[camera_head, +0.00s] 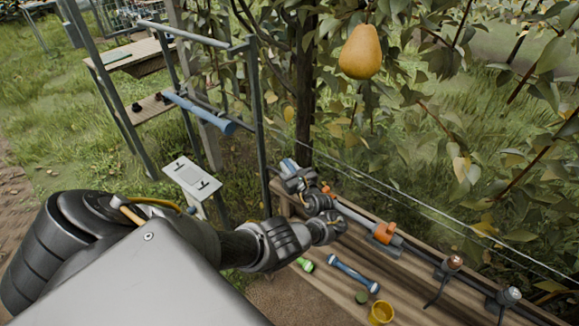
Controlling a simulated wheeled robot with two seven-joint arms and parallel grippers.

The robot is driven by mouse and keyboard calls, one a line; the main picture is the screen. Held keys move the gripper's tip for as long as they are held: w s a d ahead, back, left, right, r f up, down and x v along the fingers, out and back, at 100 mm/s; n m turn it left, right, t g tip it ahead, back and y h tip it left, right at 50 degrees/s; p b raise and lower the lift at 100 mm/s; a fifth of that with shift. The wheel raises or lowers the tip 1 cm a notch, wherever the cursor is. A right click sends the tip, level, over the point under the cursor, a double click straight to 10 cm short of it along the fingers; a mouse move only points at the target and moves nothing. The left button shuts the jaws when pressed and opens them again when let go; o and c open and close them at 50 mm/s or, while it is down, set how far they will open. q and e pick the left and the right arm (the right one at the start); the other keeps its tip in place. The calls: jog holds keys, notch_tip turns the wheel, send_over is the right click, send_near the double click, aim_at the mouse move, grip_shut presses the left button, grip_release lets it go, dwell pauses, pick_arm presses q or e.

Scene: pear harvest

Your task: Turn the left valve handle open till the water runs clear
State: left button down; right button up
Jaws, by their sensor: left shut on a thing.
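My left arm comes in from the left and bends down to the pipe (352,216) along the wooden bench. My left gripper (322,200) is at the pipe's left end, shut on the left valve handle (327,190). Only a small orange bit of that handle shows; the fingers and wrist hide the rest, so its angle cannot be told. A second orange valve handle (385,231) sits farther right on the pipe, apart from the gripper. No running water can be made out. My right gripper is not in view.
The wooden bench (440,302) holds a blue-ended tool (353,273), a green item (305,264) and a yellow cup (380,313). Two small fittings (453,263) stand at right. A pear (360,52) hangs above. A metal frame (258,130) stands left of the bench.

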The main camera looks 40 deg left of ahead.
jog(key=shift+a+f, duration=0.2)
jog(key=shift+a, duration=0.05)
pick_arm(q)
jog(key=c, duration=1.3)
grip_release()
